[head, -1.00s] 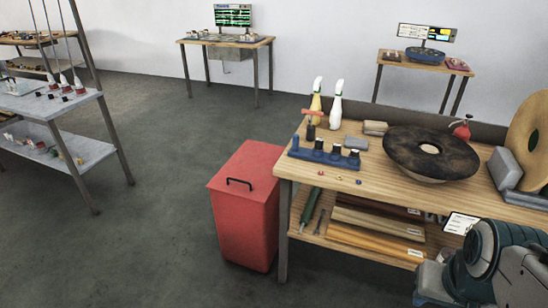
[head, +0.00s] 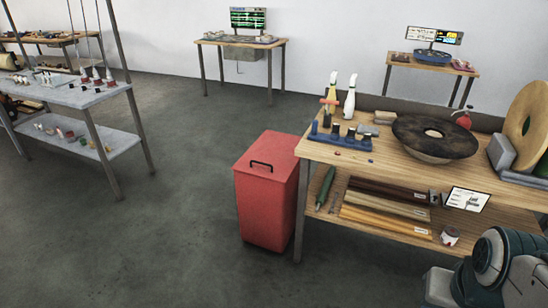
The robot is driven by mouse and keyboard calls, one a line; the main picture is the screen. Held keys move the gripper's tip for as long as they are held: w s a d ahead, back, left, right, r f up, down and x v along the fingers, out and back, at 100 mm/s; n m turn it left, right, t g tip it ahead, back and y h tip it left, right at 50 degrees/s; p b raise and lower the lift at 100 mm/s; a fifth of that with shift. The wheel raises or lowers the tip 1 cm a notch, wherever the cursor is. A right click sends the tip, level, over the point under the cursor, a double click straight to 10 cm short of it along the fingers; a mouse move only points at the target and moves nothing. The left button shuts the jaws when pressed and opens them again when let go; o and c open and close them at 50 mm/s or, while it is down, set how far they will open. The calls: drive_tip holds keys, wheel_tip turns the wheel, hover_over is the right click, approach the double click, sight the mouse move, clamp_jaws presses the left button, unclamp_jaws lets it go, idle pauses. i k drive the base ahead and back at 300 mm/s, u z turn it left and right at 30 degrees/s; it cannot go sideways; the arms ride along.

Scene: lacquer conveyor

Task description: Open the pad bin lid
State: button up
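The red bin (head: 266,207) stands on the floor against the left end of the wooden workbench. Its red lid (head: 272,156) is shut, with a black bar handle (head: 262,166) near the front left edge of the top. Part of my arm shows at the lower right corner, in front of the bench. My gripper is outside the picture.
A metal shelf rack (head: 75,98) stands at left. The floor between rack and bin is clear.

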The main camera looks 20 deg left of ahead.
sight(272, 156)
drive_tip(key=u, duration=0.6)
drive_tip(key=i, duration=0.4)
drive_tip(key=u, duration=1.15)
drive_tip(key=i, duration=1.9)
drive_tip(key=z, duration=1.1)
drive_tip(key=i, duration=0.55)
drive_tip(key=z, duration=0.6)
